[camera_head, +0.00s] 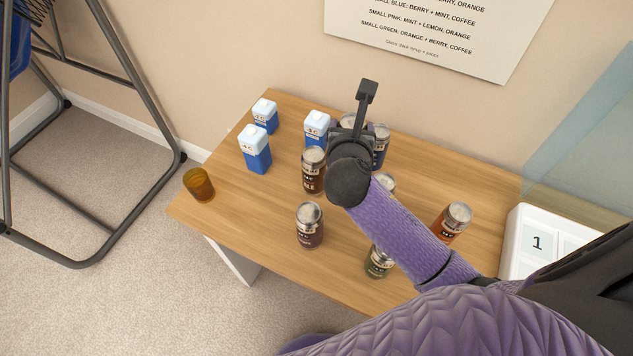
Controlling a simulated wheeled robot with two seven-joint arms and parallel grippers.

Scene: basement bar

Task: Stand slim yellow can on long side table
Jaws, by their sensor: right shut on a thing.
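The long side table (285,240) is light wood and stands against the wall. My right gripper (366,95) is over the back of the table, its arm reaching in from the lower right. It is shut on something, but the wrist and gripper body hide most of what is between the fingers. I cannot make out a slim yellow can anywhere in view. My left gripper is not in view.
Blue-and-white cartons (256,150) stand at the back left. An amber cup (199,185) is at the left edge. Jars with silver lids, including a dark one (310,226) and an orange one (452,222), stand around my right arm.

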